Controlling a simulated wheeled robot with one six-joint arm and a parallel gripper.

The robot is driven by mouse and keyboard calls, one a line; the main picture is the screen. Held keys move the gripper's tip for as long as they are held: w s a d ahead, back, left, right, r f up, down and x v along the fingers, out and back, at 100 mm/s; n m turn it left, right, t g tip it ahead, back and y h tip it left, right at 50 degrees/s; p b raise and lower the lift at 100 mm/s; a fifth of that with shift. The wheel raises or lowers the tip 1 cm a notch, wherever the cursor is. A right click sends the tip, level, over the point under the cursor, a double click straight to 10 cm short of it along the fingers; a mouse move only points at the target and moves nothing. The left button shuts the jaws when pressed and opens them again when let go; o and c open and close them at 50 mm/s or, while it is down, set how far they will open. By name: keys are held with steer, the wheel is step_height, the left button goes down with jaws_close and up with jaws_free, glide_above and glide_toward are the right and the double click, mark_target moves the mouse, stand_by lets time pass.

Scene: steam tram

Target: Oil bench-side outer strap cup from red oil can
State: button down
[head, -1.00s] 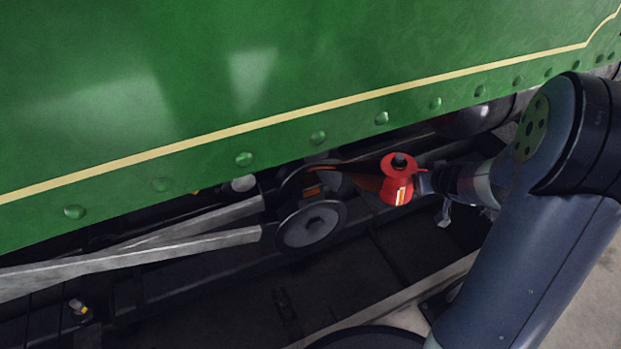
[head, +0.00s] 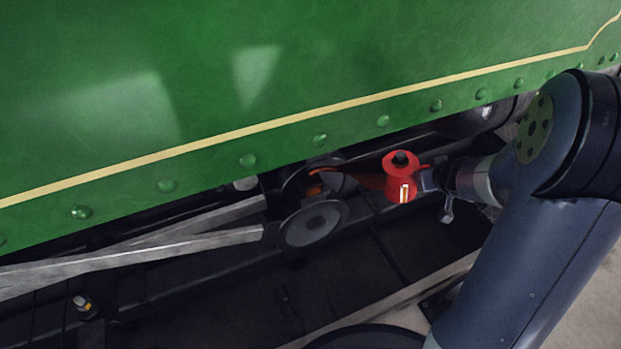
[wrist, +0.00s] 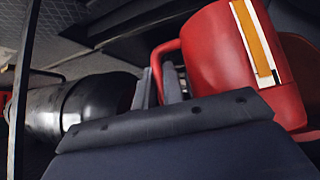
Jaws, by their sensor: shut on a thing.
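The red oil can (head: 401,188) has a black cap and a white and orange label. It is held in my gripper (head: 426,181), with its long thin spout (head: 345,174) reaching left to the rods and round crank disc. In the wrist view, my gripper (wrist: 166,88) is shut on the handle of the can (wrist: 222,58). The can looks close to upright in the head view. The spout tip is near an orange-coloured spot (head: 314,190) above the disc. I cannot tell whether it touches, and I cannot make out the strap cup clearly.
The green riveted side panel (head: 250,90) hangs close above the can. The round disc (head: 313,224) and grey rods (head: 150,250) lie to its left. A dark cylinder (wrist: 75,105) is near the gripper in the wrist view. Dark open space lies below.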

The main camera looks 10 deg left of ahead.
steer(key=shift+r, duration=0.15)
steer(key=shift+r+h+p, duration=0.4)
steer(key=shift+r+p, duration=0.35)
steer(key=shift+r, duration=0.5)
steer(key=shift+f, duration=0.15)
stand_by(0.4)
steer(key=shift+f+y, duration=0.3)
steer(key=shift+f, duration=0.3)
steer(key=shift+r, duration=0.15)
stand_by(1.0)
steer(key=shift+a+r+n+h+p, duration=0.1)
steer(key=shift+r+n+h+p, duration=0.25)
steer(key=shift+r, duration=0.85)
steer(key=shift+f, duration=0.1)
